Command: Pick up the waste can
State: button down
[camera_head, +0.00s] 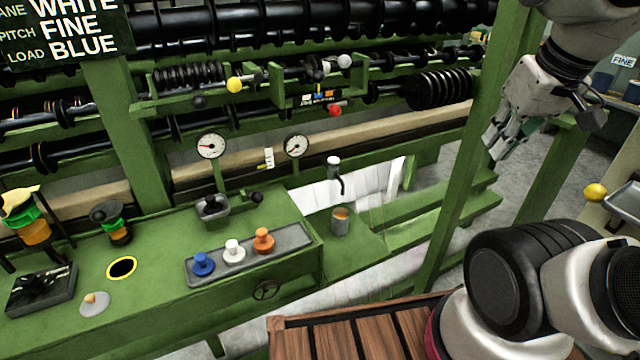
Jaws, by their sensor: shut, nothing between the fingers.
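A small grey metal can (340,222) with something orange-brown inside stands upright on the green ledge, below a dark spout with a white top (335,172). It is the likeliest waste can, but no label shows on it. My gripper (493,148) is at the upper right, in front of a green post. It is shut and empty, pointing down and left. It is well to the right of the can and above it, not touching it.
A grey tray (205,278) with blue, white and orange knobs lies left of the can. Two dial gauges (210,146) rise behind the bench. A slatted wooden surface (350,335) is in front.

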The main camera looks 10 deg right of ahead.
aim_at(340, 215)
jog(key=i+j, duration=0.1)
jog(key=j, duration=0.55)
jog(key=i+j, duration=0.1)
jog(key=j, duration=0.55)
jog(key=z, duration=0.05)
